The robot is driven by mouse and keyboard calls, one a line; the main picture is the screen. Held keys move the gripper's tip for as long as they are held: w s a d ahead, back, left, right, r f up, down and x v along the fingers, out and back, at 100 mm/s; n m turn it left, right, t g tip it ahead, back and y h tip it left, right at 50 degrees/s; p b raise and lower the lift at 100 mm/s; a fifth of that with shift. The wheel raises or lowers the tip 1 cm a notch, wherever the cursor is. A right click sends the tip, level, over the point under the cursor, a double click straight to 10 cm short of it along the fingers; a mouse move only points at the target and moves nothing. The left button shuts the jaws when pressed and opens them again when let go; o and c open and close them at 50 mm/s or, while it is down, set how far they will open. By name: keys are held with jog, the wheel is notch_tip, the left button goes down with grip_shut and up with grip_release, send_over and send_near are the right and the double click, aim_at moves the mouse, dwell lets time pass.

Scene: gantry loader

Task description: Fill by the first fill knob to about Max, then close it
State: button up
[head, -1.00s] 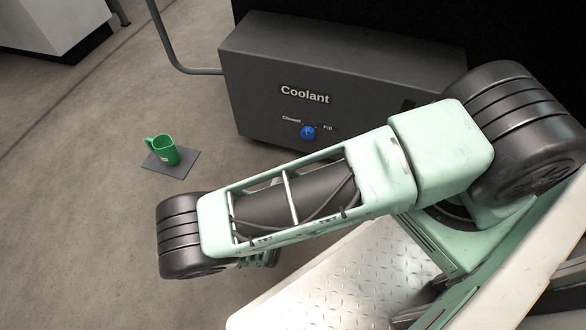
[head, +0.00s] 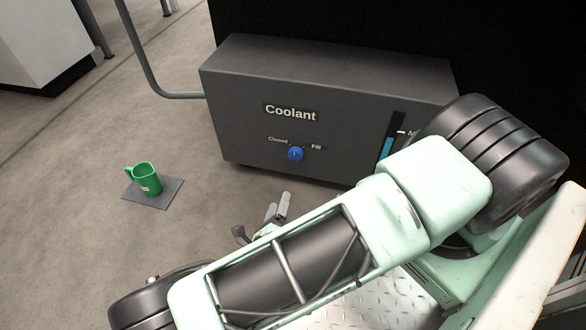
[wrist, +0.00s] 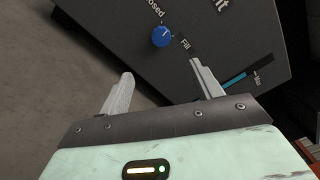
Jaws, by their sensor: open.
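The blue fill knob (head: 295,154) is on the front of the grey Coolant box (head: 240,125), between the labels Closed and Fill. It also shows in the wrist view (wrist: 161,37); its small white mark seems to point between the two labels. The level gauge (head: 387,148) is a dark slot with a blue column, its top a little below the Max mark; my arm hides its lower part. My gripper (head: 278,203) is open and empty, below and in front of the knob. In the wrist view its fingertips (wrist: 161,69) are apart, with the knob beyond them, untouched.
A green mug (head: 147,178) stands on a dark mat (head: 152,201) on the floor, left of the box. A bent grey pipe (head: 150,75) runs into the box's left side. The floor between mug and box is clear.

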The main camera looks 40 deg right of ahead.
jog(key=m+b, duration=0.2)
jog(key=m, duration=0.4)
jog(key=m+b, duration=0.7)
jog(key=b, duration=0.3)
send_near(295, 156)
jog(key=x, duration=0.7)
jog(key=shift+w+d+f, duration=0.1)
jog(key=shift+d+f, duration=0.05)
jog(key=shift+w+d, duration=0.4)
jog(key=shift+d, duration=0.1)
jog(key=c, duration=1)
